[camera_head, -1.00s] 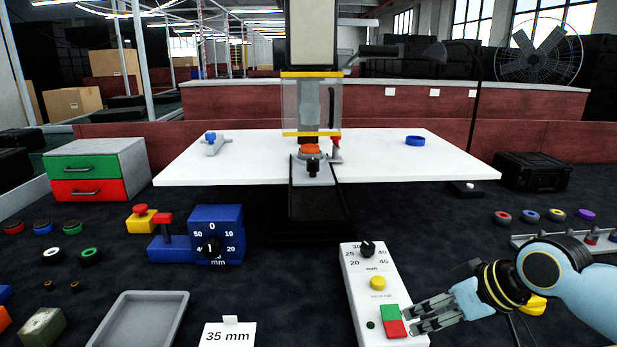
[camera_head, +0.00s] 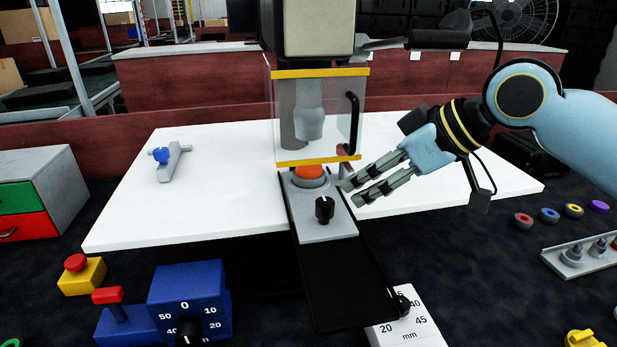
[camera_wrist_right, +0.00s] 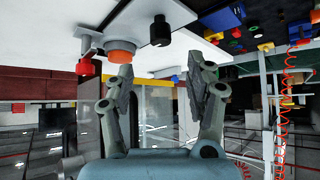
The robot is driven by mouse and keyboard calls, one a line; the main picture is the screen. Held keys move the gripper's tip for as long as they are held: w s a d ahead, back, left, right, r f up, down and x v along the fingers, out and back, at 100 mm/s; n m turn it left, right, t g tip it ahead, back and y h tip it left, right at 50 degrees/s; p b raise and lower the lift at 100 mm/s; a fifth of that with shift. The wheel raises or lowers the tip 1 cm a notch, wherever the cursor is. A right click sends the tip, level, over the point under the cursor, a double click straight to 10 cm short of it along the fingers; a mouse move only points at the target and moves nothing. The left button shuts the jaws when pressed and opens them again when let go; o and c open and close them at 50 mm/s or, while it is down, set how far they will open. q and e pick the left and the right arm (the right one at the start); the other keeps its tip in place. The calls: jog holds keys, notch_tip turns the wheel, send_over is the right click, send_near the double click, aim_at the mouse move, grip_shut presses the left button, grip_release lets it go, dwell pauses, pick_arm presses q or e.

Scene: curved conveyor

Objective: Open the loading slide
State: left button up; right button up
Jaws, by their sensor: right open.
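The loading slide is a grey plate (camera_head: 322,229) with a black knob (camera_head: 324,208) standing upright near its front. It lies on a black rail (camera_head: 345,285), whose front length is bare. An orange round part (camera_head: 309,172) on a grey base sits at its back, at the lower edge of the clear guard (camera_head: 291,110). My right gripper (camera_head: 352,192) is open and empty, just right of the slide, pointing left. In the right wrist view, the knob (camera_wrist_right: 160,31) and orange part (camera_wrist_right: 121,51) show beyond the open fingers (camera_wrist_right: 166,72), apart from them.
The white table (camera_head: 185,215) is mostly clear; a grey piece with a blue knob (camera_head: 162,155) lies at its left. A blue dial box (camera_head: 188,295) and a white control box (camera_head: 407,325) stand in front. A red part (camera_wrist_right: 87,66) shows beside the fingers in the right wrist view.

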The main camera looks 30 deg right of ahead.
aim_at(325, 201)
jog(key=x, duration=0.3)
jog(key=shift+w+a+f, duration=0.15)
jog(key=shift+w+a, duration=0.1)
jog(key=shift+a, duration=0.05)
jog(key=x, duration=0.5)
jog(key=shift+w+a+f, duration=0.1)
jog(key=shift+w+f, duration=0.15)
jog(key=shift+w+a+f, duration=0.2)
jog(key=shift+w+f, duration=0.1)
jog(key=shift+f, duration=0.1)
jog(key=shift+c, duration=0.9)
pick_arm(q)
jog(key=shift+s+a, duration=0.15)
jog(key=shift+s, duration=0.9)
pick_arm(e)
grip_shut()
